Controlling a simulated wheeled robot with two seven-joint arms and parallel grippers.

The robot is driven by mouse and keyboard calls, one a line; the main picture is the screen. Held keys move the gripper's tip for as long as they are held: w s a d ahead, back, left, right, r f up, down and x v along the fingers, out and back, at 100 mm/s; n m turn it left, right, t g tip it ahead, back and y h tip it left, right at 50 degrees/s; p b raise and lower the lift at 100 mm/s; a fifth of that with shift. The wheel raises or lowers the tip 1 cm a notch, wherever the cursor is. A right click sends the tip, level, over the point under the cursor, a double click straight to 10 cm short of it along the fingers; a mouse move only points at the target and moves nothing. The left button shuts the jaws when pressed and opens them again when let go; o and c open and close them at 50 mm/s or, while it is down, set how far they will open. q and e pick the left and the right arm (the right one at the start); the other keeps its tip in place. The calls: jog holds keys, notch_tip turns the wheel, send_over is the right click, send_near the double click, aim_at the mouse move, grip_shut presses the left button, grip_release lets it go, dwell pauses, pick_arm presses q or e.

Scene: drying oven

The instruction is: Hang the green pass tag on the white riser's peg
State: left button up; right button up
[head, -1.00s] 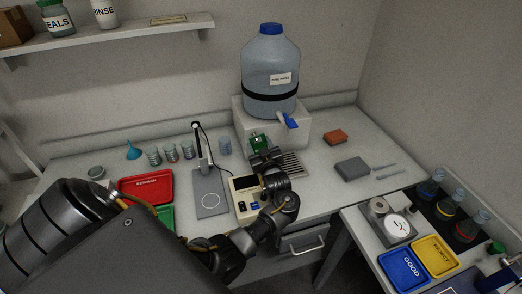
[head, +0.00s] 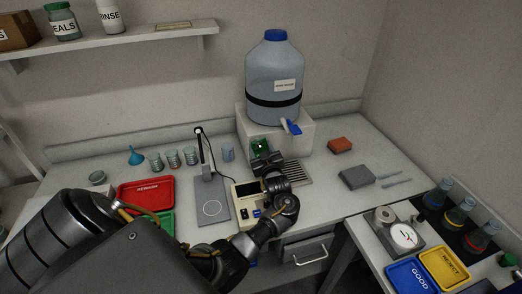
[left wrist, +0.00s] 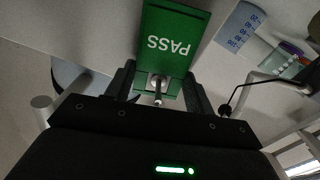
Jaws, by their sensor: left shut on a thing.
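The green pass tag (head: 260,146) is at the front face of the white riser (head: 305,138), towards its left side. In the left wrist view the tag (left wrist: 172,38) shows its word PASS upside down. My left gripper (head: 264,162) is shut on the tag's lower part, in front of the riser. A short metal pin (left wrist: 158,88) shows between the fingers at the tag; I cannot tell whether it is the riser's peg or part of the tag. Whether the tag touches the riser is unclear. My right gripper is not in view.
A large water bottle (head: 274,78) stands on the riser, its blue tap (head: 291,127) just right of the tag. A lamp stand (head: 212,198) and a beige device (head: 244,198) are to the left of my forearm. A drip grille (head: 297,176) lies to the right.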

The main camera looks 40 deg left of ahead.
pick_arm(q)
jog(key=o, duration=1)
jog(key=b+v, duration=0.2)
jog(key=v, duration=0.9)
